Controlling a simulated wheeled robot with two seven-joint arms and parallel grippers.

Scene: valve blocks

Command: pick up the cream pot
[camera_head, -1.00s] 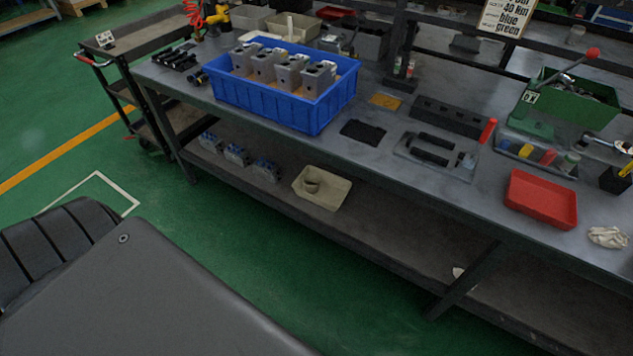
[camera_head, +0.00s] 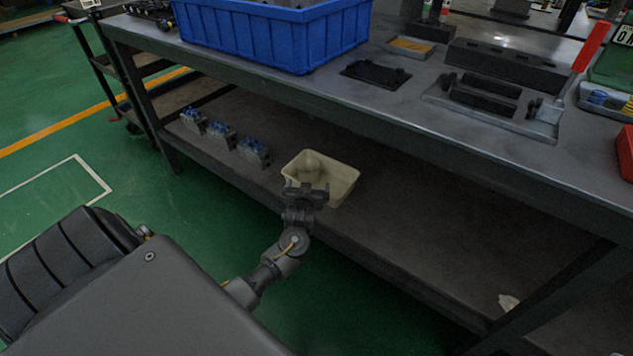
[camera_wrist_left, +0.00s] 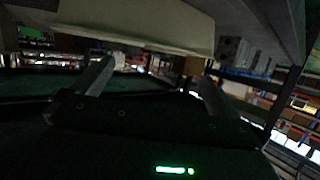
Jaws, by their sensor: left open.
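My left gripper (camera_head: 306,188) is at the tray's near side, just in front of the pot in the head view. In the left wrist view the left gripper (camera_wrist_left: 155,72) has its fingers wide apart with nothing between them. My right gripper is not in view.
Several grey-and-blue valve blocks (camera_head: 222,136) stand left of the tray on the shelf (camera_head: 420,230). The bench top (camera_head: 400,108) overhangs them, with a blue crate (camera_head: 275,38) on it. A bench leg (camera_head: 540,295) is at the right. The shelf right of the tray is mostly clear.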

